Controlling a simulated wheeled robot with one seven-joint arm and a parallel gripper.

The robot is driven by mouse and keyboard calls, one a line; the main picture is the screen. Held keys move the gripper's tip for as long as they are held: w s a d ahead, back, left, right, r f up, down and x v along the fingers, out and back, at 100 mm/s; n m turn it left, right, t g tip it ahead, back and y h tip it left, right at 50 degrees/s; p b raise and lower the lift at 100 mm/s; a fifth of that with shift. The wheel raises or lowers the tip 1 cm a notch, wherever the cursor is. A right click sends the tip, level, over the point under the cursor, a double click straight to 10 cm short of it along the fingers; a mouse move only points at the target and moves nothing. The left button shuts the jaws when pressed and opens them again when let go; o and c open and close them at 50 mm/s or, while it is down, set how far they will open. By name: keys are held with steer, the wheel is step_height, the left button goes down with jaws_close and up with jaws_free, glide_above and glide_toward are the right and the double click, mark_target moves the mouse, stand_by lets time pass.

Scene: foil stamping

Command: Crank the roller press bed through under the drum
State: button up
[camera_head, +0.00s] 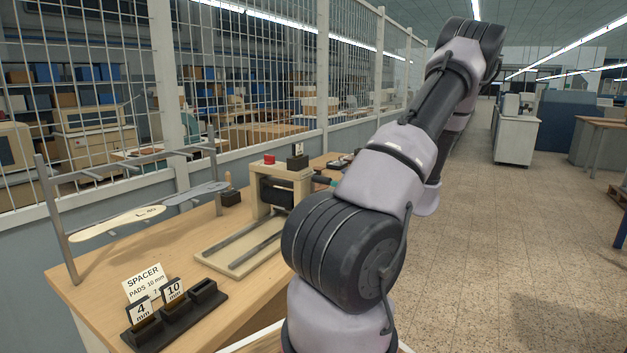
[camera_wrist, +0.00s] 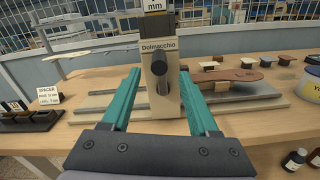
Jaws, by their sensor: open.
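The roller press (camera_head: 262,180) stands on the wooden bench, with its dark drum (camera_head: 277,192) between pale side frames. Its long flat bed (camera_head: 225,258) with rails reaches toward the front; bed parts also show either side of the frame in the wrist view (camera_wrist: 100,107). In the wrist view, a side post (camera_wrist: 158,48) labelled "Dolmacchio" faces me, and a dark crank handle (camera_wrist: 163,83) sticks out toward me. My gripper (camera_wrist: 160,76) is open, its teal fingers either side of the handle and apart from it. In the head view my arm hides the press's right side.
A spacer-pad holder (camera_head: 172,318) with 4 mm and 10 mm cards sits at the bench front. A metal rack (camera_head: 60,225) holds long boards at left.

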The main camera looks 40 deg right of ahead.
mark_target(318, 179)
steer(key=x, duration=0.9)
steer(key=shift+w+a, duration=0.1)
jaws_close()
stand_by(1.1)
